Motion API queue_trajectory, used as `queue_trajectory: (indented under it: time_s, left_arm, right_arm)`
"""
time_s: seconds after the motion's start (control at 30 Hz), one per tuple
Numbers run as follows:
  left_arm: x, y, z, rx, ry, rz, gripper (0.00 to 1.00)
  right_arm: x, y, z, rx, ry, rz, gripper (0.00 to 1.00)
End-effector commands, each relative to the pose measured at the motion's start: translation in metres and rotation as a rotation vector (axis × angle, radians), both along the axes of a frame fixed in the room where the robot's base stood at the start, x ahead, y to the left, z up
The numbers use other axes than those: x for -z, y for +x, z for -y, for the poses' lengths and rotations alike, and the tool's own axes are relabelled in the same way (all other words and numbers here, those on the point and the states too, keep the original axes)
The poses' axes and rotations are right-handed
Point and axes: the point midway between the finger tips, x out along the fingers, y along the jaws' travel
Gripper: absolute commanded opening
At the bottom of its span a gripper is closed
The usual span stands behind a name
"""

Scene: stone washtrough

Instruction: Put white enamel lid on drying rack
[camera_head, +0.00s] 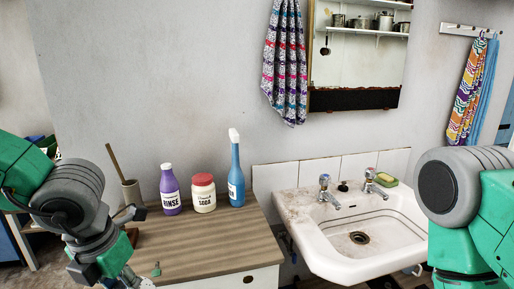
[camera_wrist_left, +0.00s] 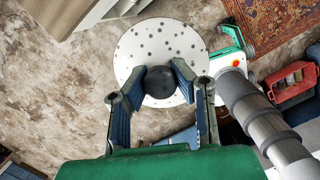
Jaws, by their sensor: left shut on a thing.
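The white enamel lid (camera_wrist_left: 135,48), round with dark speckles and a black knob (camera_wrist_left: 160,82), shows in the left wrist view. My left gripper (camera_wrist_left: 162,76) is shut on the knob, one finger on each side. The lid hangs in the air above the floor. In the head view my left arm reaches down at the left to the front of the wooden counter (camera_head: 205,244); the lid cannot be made out there. I cannot make out a drying rack in either view. My right arm is at the right; dark parts at the bottom edge may be its gripper, too cut off to read.
A purple rinse bottle (camera_head: 170,190), a soda jar with red lid (camera_head: 203,193) and a blue spray bottle (camera_head: 236,178) stand at the counter's back. A brush in a holder (camera_head: 131,192) is left of them. The sink (camera_head: 320,240) is to the right. The counter's front right is clear.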

Motion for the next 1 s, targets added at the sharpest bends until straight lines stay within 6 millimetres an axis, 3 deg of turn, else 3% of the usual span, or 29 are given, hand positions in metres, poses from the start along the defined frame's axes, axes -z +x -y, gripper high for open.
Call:
queue_trajectory:
  time_s: [0.57,0.77,1.0]
  left_arm:
    - [0.015,-0.002,0.001,0.421,0.000,-0.002,0.00]
    - [0.026,-0.002,0.000,0.713,-0.002,-0.002,0.00]
    - [0.042,-0.005,-0.001,1.188,-0.001,-0.004,0.00]
  right_arm:
    - [0.000,0.000,0.000,0.000,0.000,0.000,0.29]
    - [0.000,0.000,0.000,0.000,0.000,0.000,0.29]
    - [0.000,0.000,0.000,0.000,0.000,0.000,0.29]
